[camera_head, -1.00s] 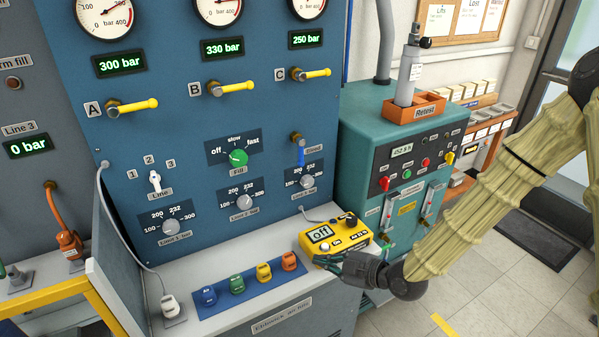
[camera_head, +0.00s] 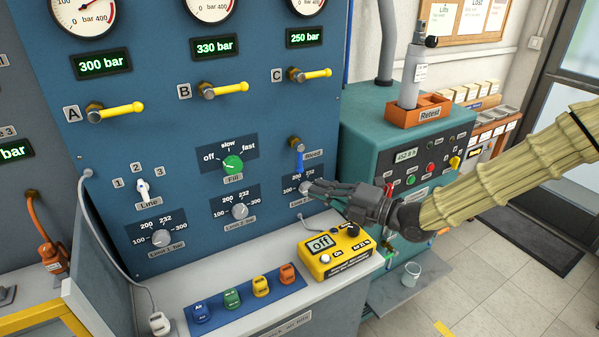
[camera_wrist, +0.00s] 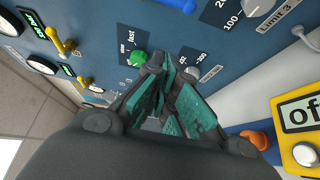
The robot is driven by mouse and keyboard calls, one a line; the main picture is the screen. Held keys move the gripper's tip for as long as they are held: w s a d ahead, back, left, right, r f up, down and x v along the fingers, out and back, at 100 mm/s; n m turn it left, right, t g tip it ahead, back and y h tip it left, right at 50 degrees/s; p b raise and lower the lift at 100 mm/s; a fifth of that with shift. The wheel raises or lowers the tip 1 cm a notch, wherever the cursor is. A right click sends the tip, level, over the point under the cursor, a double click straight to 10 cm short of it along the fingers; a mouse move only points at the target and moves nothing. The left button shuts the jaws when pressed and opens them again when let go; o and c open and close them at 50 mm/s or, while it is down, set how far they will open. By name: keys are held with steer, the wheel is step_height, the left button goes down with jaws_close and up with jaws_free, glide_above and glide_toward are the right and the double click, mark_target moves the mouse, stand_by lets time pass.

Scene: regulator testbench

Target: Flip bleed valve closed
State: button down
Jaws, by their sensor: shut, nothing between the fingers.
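The bleed valve (camera_head: 299,158) is on the blue panel in the head view, left of the "Bleed" label. Its blue lever hangs straight down from a brass fitting (camera_head: 296,143). My gripper (camera_head: 310,187) is shut and empty in front of the panel. In the head view its fingertips appear just below and right of the lever's lower end, overlapping the Limit 3 dial (camera_head: 305,186). I cannot tell whether they touch anything.
The green Fill knob (camera_head: 232,164) is left of the bleed valve, and yellow levers A, B and C (camera_head: 314,74) are above. A yellow meter reading "off" (camera_head: 338,252) sits below my gripper. The teal cabinet (camera_head: 372,130) stands to the right.

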mark_target(300, 160)
steer(key=w+a+p, duration=0.5)
steer(key=w, duration=0.2)
steer(key=shift+w+a, duration=0.35)
steer(key=shift+a, duration=0.05)
stand_by(0.4)
steer(key=shift+d, duration=0.1)
